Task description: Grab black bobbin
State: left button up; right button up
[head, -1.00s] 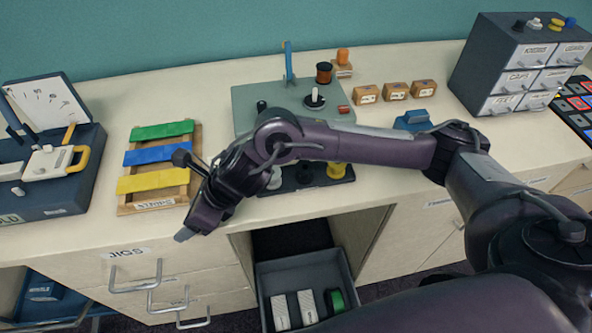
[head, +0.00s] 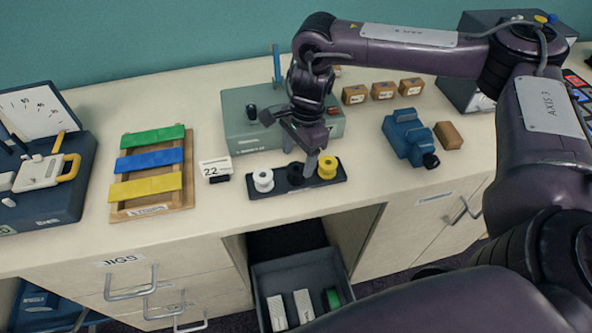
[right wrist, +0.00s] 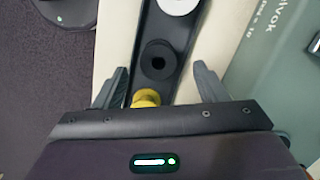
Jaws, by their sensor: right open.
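The black bobbin (head: 295,173) stands in the middle of a dark rack (head: 262,192) on the counter, between a white bobbin (head: 263,180) and a yellow bobbin (head: 327,167). My right gripper (head: 305,160) is over the rack, its fingers partly in front of the black bobbin. In the right wrist view the black bobbin (right wrist: 158,60) lies ahead of the open fingers (right wrist: 153,88), centred between their lines, and the yellow bobbin (right wrist: 146,97) shows between the fingers at the palm edge. The right gripper is empty. My left gripper is not in view.
A grey-green winder (head: 240,125) stands just behind the rack. A display reading 22 (head: 215,168) and a wooden rack with coloured strips (head: 150,200) are to the left. A blue device (head: 408,138) is to the right. An open drawer (head: 330,260) juts out below.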

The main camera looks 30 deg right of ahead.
aim_at(297, 166)
jog(key=shift+s+a+f+p, duration=0.1)
jog(key=shift+a+f+p, duration=0.1)
jog(key=shift+f, duration=0.7)
jog(key=shift+a+f+p, duration=0.1)
jog(key=shift+f+p, duration=0.05)
jog(key=shift+f, duration=0.75)
jog(key=c, duration=1)
jog(key=shift+c, duration=0.2)
jog(key=shift+r, duration=0.1)
